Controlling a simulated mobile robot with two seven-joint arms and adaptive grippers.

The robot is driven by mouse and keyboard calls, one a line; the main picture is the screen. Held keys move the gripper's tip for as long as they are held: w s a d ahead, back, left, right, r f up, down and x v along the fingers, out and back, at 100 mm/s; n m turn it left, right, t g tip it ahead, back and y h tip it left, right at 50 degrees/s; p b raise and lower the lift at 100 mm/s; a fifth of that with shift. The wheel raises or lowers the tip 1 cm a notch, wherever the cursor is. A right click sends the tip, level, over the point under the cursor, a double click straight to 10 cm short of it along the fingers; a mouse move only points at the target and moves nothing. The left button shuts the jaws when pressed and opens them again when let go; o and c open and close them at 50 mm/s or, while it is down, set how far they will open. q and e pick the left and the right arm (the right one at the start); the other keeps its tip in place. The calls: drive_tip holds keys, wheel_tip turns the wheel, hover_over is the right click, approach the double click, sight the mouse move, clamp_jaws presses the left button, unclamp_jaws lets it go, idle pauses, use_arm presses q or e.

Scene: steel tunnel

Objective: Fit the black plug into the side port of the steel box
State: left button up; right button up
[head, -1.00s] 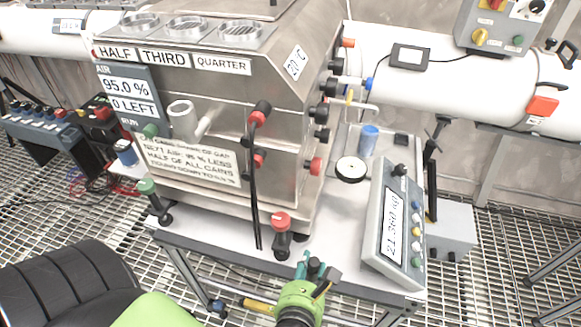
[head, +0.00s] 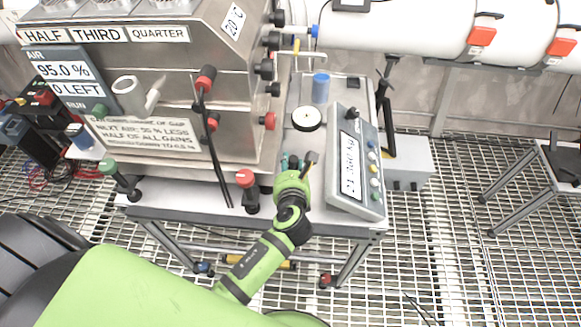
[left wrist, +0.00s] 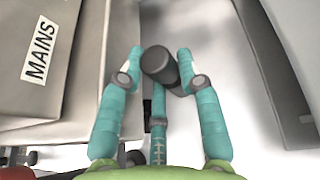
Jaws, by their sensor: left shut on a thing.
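The steel box (head: 232,82) stands on the table, with several black and red fittings on its right side. Its lower wall, with a MAINS label (left wrist: 39,52), is at the left of the left wrist view. I cannot tell which fitting is the side port. My left gripper (head: 291,160) is low over the table, just right of the box's lower front corner. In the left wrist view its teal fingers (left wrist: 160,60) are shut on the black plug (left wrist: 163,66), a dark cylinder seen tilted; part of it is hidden. My right gripper is not in view.
A red-topped fitting (head: 246,186) stands at the table's front. A black cable (head: 213,150) hangs before the box.

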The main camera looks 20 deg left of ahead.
use_arm(q)
drive_tip(key=shift+w+a, duration=0.15)
drive_tip(key=shift+w, duration=0.2)
drive_tip(key=shift+f, duration=1.8)
drive_tip(key=shift+f+b, duration=0.15)
drive_tip(key=shift+b, duration=0.2)
drive_tip(key=o, duration=1.1)
drive_tip(key=shift+o, duration=0.2)
